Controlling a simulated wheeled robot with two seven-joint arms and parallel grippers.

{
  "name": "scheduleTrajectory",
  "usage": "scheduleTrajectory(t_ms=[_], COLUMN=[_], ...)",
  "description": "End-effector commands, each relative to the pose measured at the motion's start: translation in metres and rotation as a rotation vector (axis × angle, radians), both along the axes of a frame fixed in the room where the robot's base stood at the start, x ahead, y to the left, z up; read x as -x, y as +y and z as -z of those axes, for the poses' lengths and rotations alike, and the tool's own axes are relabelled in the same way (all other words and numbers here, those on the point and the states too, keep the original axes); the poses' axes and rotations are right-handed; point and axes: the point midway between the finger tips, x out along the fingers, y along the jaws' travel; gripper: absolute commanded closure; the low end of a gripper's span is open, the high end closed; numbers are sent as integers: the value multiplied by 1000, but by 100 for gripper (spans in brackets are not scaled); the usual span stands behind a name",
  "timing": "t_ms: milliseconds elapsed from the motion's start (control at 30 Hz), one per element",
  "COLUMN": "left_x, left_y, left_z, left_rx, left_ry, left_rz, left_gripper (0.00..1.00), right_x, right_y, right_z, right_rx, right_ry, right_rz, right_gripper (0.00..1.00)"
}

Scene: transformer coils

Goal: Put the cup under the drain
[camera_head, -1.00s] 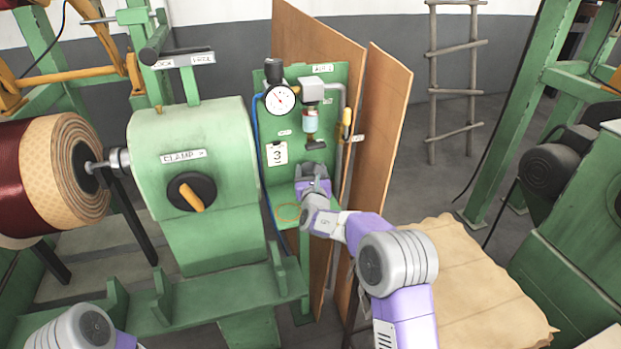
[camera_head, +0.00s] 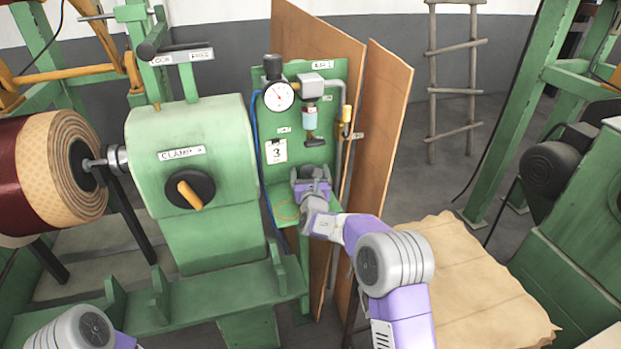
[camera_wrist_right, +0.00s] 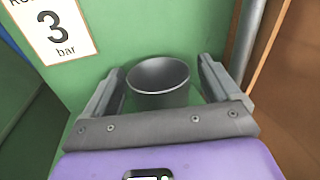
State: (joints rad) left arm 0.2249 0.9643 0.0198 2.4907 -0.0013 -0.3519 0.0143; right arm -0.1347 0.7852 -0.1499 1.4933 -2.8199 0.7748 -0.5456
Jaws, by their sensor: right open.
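The dark grey cup (camera_wrist_right: 158,84) shows in the right wrist view, upright with its open mouth visible, in front of the green panel. My right gripper (camera_wrist_right: 160,70) is open, with one finger on each side of the cup and gaps between the fingers and its wall. In the head view my right gripper (camera_head: 311,178) is at the panel, below the filter unit (camera_head: 310,121). The dark drain (camera_head: 316,142) at the bottom of that unit is above the gripper. Whether the cup is directly under it is unclear. My left gripper is out of view.
A yellow ring mark (camera_head: 288,211) lies on the green shelf left of my right gripper. A gauge (camera_head: 279,96) and blue hose are on the panel. A grey pipe and brown boards (camera_head: 380,130) stand close on the right. The green clamp machine (camera_head: 195,150) stands left.

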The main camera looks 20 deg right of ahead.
Motion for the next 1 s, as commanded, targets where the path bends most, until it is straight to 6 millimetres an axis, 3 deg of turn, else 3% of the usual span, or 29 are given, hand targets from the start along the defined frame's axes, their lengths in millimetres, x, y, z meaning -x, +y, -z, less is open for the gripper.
scheduleTrajectory(t_ms=[267,733,1000], left_x=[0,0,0], left_y=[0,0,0], left_z=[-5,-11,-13], left_rx=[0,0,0], left_ry=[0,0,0], left_rz=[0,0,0], left_gripper=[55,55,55], right_x=[21,97,117], right_y=[4,21,24], right_z=[-3,-3,-2], right_rx=[0,0,-1], right_ry=[1,2,1], right_rz=[-1,-2,0], right_gripper=[10,10,10])
